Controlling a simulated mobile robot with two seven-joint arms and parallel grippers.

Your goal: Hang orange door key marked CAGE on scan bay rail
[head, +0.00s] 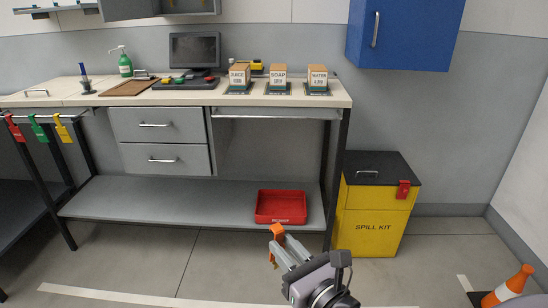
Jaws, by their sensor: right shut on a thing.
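An orange tag (277,230), probably the door key, is at the tip of my right gripper (279,246). The gripper is shut on it, low in front of the bench. Any marking on the tag is too small to read. One rail (278,118) runs under the bench top at the right, with nothing hanging on it. Another rail (70,115) at the left end carries red (15,128), green (37,128) and yellow (62,128) tags. I cannot tell by a label which is the scan bay rail. My left gripper is not in view.
A red tray (281,206) sits on the lower shelf (150,200), behind my right gripper. A yellow spill kit bin (372,226) with a red tag stands right of the bench. Several small boxes stand on the bench top (200,97). An orange cone (514,283) is at lower right.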

